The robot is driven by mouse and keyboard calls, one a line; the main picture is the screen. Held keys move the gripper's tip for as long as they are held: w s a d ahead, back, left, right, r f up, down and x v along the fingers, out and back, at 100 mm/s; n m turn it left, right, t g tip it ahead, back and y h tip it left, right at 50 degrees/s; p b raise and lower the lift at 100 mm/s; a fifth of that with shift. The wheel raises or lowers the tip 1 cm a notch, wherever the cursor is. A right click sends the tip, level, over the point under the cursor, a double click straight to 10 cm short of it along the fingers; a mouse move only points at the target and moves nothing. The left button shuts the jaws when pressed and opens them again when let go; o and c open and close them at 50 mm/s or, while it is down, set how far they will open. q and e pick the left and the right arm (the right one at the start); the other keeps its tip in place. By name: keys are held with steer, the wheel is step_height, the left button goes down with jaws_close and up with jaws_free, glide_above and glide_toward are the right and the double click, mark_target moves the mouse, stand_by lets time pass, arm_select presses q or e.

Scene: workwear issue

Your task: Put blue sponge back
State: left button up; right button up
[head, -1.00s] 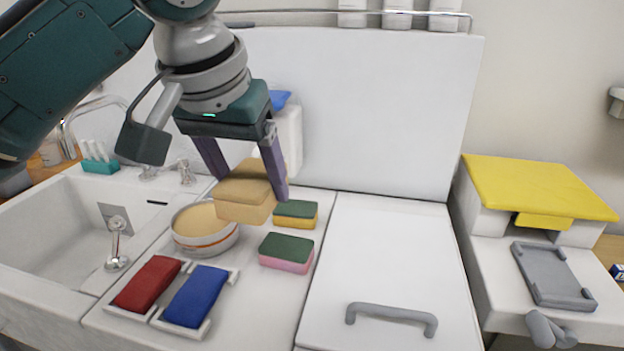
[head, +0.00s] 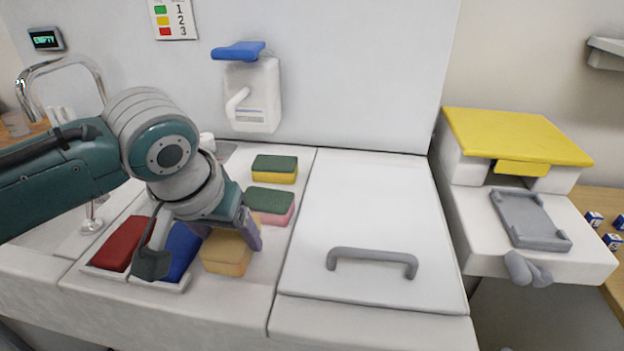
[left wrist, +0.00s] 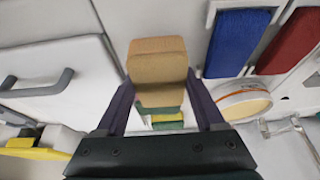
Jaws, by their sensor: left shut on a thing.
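My left gripper (head: 226,236) is shut on a tan sponge block (head: 226,256), low over the counter's front, just right of the blue sponge; I cannot tell if the block touches the counter. In the left wrist view the tan block (left wrist: 158,62) sits between the fingers (left wrist: 160,84). The blue sponge (head: 181,254) lies in a white holder beside a red one (head: 123,245), partly hidden by my arm. Both show in the left wrist view, blue (left wrist: 238,42) and red (left wrist: 290,40). My right gripper is not in view.
Green-topped sponges, one yellow (head: 274,169) and one pink below (head: 269,204), lie behind the gripper. A white lid with a grey handle (head: 372,258) is to the right. The round bowl (left wrist: 242,103) shows in the left wrist view. A wall dispenser (head: 252,98) hangs behind.

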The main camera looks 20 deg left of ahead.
mark_target(233, 252)
arm_select(q)
steer(key=shift+f, duration=1.5)
steer(key=shift+b, duration=0.3)
steer(key=shift+f, duration=0.2)
steer(key=o, duration=1.2)
